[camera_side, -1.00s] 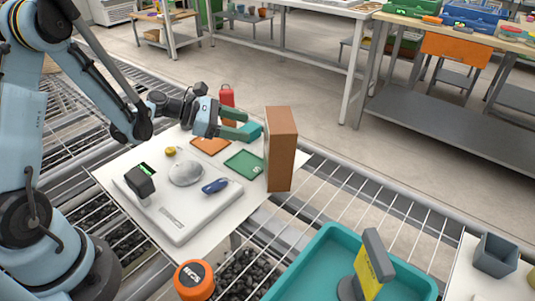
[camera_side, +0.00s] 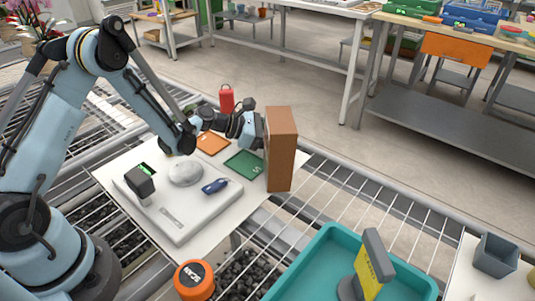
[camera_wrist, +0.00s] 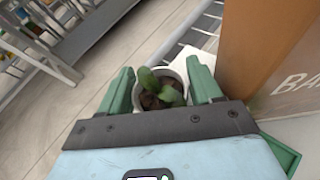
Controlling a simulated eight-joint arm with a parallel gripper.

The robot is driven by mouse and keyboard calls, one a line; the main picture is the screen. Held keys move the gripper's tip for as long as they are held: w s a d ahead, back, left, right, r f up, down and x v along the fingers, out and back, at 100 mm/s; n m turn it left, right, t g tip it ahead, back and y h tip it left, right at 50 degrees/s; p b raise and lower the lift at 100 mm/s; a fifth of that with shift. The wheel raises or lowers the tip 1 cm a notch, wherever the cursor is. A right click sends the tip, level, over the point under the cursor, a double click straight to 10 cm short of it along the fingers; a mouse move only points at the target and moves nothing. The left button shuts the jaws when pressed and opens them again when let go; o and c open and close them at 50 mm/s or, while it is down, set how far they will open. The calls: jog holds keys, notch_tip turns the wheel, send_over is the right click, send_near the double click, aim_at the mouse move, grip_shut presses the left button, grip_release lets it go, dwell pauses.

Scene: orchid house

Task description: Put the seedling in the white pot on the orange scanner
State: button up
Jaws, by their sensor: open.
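The white pot (camera_wrist: 181,74) shows in the wrist view, holding dark soil and a seedling (camera_wrist: 150,80) with thick green leaves. My gripper (camera_wrist: 160,68) is open, its green fingers on either side of the pot. I cannot tell whether they touch it. In the side view the pot and my fingertips are hidden behind the tall brown box.
The brown box (camera_side: 280,150) stands close beside my gripper and also fills the right of the wrist view (camera_wrist: 270,45). A scale (camera_side: 180,205), a green square (camera_side: 244,164) and an orange square (camera_side: 212,143) lie on the board. A teal tray (camera_side: 300,270) is at front right.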

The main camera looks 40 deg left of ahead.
jog(key=shift+w+d+f, duration=0.15)
jog(key=shift+w+d, duration=0.1)
jog(key=shift+w, duration=0.05)
jog(key=shift+c, duration=0.2)
jog(key=c, duration=0.8)
jog(key=shift+o, duration=0.2)
